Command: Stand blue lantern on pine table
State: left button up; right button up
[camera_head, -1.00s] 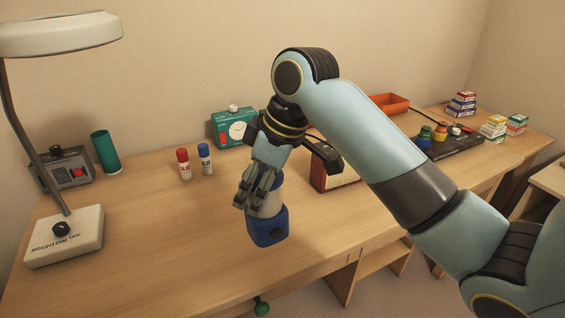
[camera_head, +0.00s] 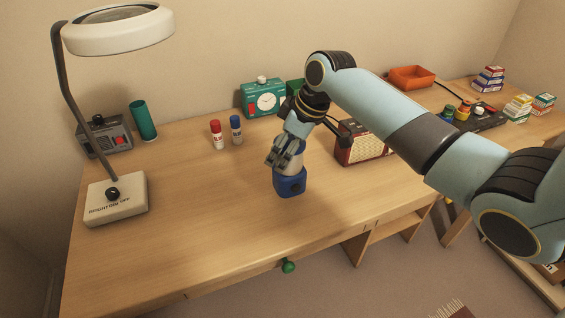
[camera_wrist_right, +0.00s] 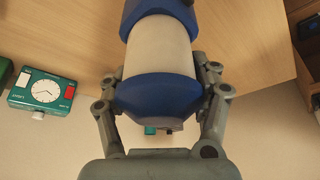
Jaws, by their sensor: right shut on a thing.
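The blue lantern (camera_head: 290,182) has a blue base, a pale middle and a blue top. My right gripper (camera_head: 285,155) is shut on its upper part, and the lantern hangs roughly upright over the front middle of the pale wood table (camera_head: 190,215). I cannot tell if its base touches the wood. In the right wrist view, the fingers of my right gripper (camera_wrist_right: 162,100) close on both sides of the lantern's blue cap (camera_wrist_right: 160,92), with the pale middle (camera_wrist_right: 160,45) beyond. My left gripper is not in view.
A magnifier lamp (camera_head: 118,200) stands at left. Red (camera_head: 217,135) and blue (camera_head: 236,130) tubes, a teal clock (camera_head: 263,98) and a red radio (camera_head: 350,154) stand behind the lantern. Bare wood lies left and in front of it.

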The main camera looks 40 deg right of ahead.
aim_at(302, 144)
jog(key=shift+a+f, duration=0.55)
jog(key=shift+f, duration=1.75)
jog(key=shift+f, duration=0.1)
jog(key=o, duration=1.5)
jog(key=shift+s, duration=0.1)
jog(key=p+v, duration=0.1)
jog(key=v, duration=1.1)
